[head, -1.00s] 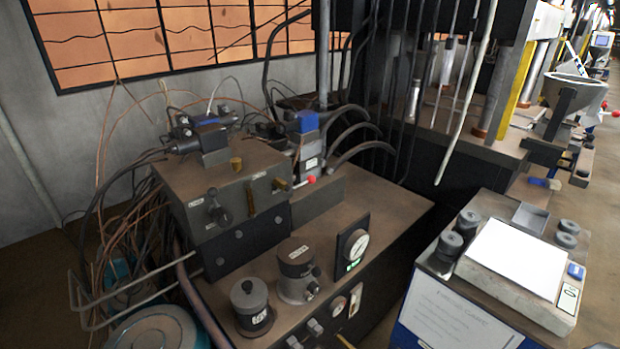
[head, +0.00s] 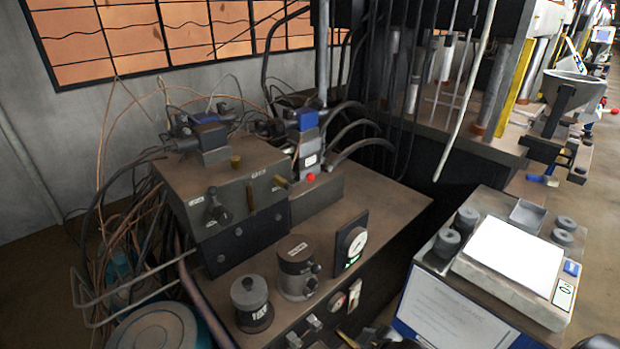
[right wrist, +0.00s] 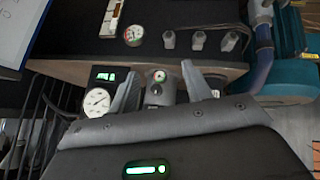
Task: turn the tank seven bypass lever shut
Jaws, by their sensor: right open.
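A grey valve block (head: 225,185) stands on the bench in the head view. My left gripper is not in view.
Two grey cylinders (head: 297,268) (head: 252,304) and a pressure gauge (head: 352,245) stand on the bench front. Loose cables crowd the left. A scale (head: 512,258) sits on the right-hand cabinet. The bench middle is clear.

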